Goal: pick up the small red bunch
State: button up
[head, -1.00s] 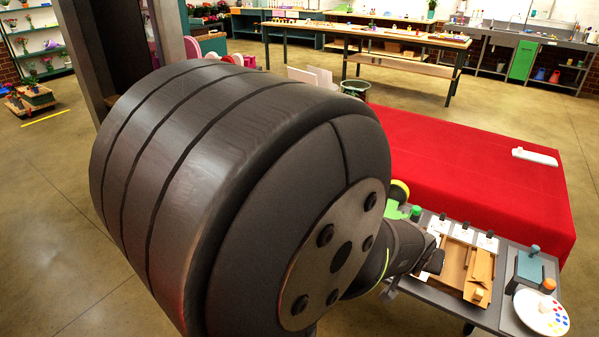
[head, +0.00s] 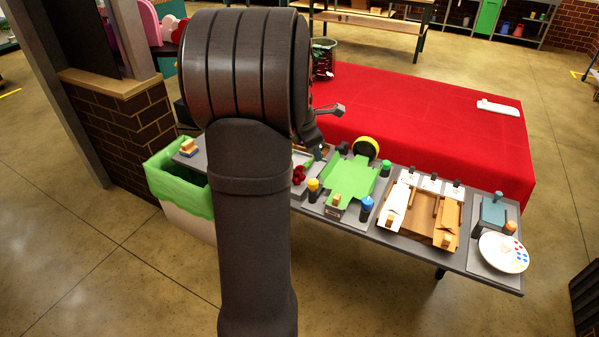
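The small red bunch (head: 299,174) is a cluster of dark red round blooms. It sits on the grey worktable, just right of my forearm, which hides part of the table around it. My gripper (head: 327,118) shows only in part, beyond the large arm joint, above the table's back edge near the red cloth. It appears above and behind the bunch and apart from it. Its fingers are too small and too covered to tell whether they are open or shut.
On the worktable (head: 470,267) stand a green mat (head: 350,180), bottles, a wooden tray (head: 421,216) and a white palette (head: 503,252). A green-lined bin (head: 180,195) is at its left end. A red-covered table (head: 430,135) lies behind.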

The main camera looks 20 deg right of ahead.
jog(key=w+a+r+n+g+h, duration=0.1)
jog(key=w+a+n, duration=0.6)
jog(key=n, duration=0.2)
jog(key=x, duration=1.2)
jog(key=shift+w+d+r, duration=0.15)
jog(key=shift+d+r, duration=0.05)
jog(key=shift+d, duration=0.05)
jog(key=shift+x, duration=2.65)
jog(key=shift+s+d, duration=0.2)
grip_shut()
